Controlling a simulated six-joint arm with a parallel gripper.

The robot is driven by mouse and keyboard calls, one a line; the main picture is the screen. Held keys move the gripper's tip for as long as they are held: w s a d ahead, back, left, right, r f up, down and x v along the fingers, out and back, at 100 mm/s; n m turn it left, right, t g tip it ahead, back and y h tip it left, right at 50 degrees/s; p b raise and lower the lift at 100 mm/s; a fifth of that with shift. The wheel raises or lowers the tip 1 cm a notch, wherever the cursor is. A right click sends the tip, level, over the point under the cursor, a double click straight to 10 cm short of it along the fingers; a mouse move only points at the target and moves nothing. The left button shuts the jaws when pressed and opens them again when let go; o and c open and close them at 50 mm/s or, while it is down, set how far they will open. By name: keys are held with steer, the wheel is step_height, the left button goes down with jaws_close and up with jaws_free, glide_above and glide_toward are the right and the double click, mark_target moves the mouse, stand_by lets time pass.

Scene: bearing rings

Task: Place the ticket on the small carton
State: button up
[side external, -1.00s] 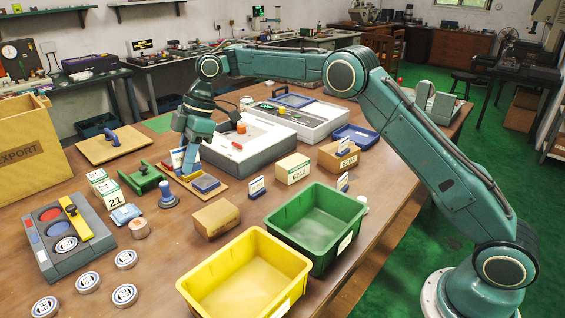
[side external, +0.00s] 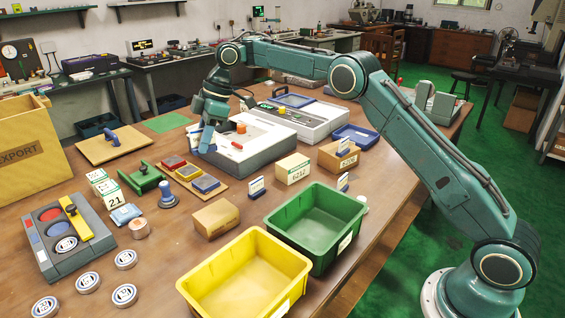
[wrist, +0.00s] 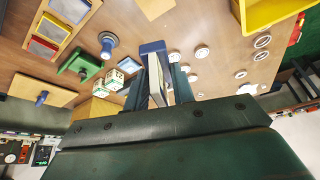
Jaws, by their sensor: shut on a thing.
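My gripper (side external: 207,142) is shut on the ticket, a thin white card with a blue base. In the wrist view the ticket (wrist: 156,72) stands out between my fingertips (wrist: 157,88), its blue base at the far end. In the side view my fingers mostly hide it, in front of the white machine. The small carton (side external: 216,217), a plain brown box, sits on the table nearer the camera, behind the yellow bin. It shows partly at the top edge of the wrist view (wrist: 155,8). My gripper is apart from it, and its top looks bare.
A board with red, yellow and blue pads (side external: 192,178) and a blue-knobbed stamp (side external: 168,198) lie left of the carton. The yellow bin (side external: 243,275) and green bin (side external: 316,225) stand close by it. Two labelled boxes (side external: 292,168) (side external: 338,155) and upright blue-based cards (side external: 256,187) stand to the right.

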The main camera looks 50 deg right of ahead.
glide_above(210, 213)
steer(key=d, duration=0.1)
steer(key=f, duration=1.4)
steer(key=shift+s+d+f, duration=0.2)
steer(key=shift+s+f, duration=0.1)
steer(key=shift+f, duration=0.1)
steer(key=shift+f, duration=0.1)
steer(key=shift+f, duration=2.05)
steer(key=shift+f, duration=0.15)
steer(key=o, duration=1)
steer(key=v, duration=1.2)
